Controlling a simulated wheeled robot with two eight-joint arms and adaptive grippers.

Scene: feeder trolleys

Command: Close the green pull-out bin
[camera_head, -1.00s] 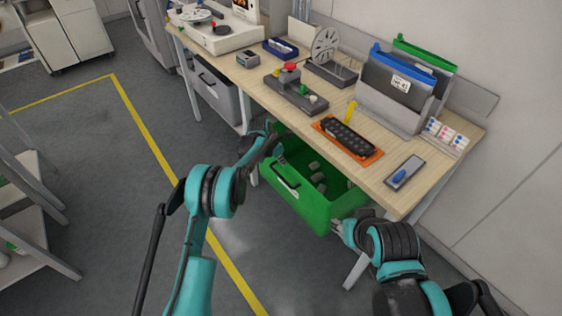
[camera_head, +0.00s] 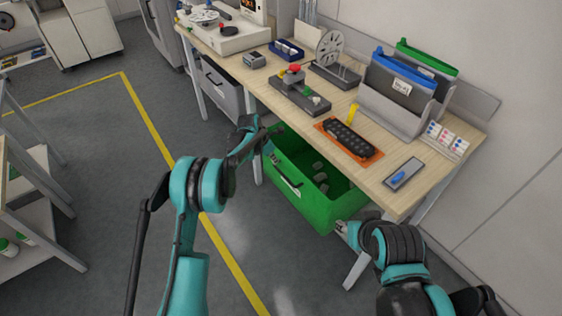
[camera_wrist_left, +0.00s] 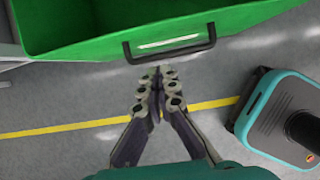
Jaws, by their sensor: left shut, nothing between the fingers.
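The green pull-out bin (camera_head: 322,214) is pulled out from under the workbench, its open top showing several grey pieces inside. Its dark handle is on the front face; in the left wrist view the bin (camera_wrist_left: 80,35) fills the top with the handle (camera_wrist_left: 170,48) across its front. My left gripper (camera_head: 274,131) is by the bin's far left corner in the head view. In the left wrist view its fingers (camera_wrist_left: 158,76) are together and empty, appearing just below the handle; contact cannot be told. My right gripper (camera_head: 342,229) is by the bin's near right corner, its fingers mostly hidden.
The workbench (camera_head: 280,110) above carries an orange mat (camera_head: 330,126), a file holder and several devices. A grey bin (camera_head: 222,92) sits under its far end. A shelf trolley (camera_head: 30,205) stands at left. Floor with a yellow line (camera_head: 150,125) lies clear between.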

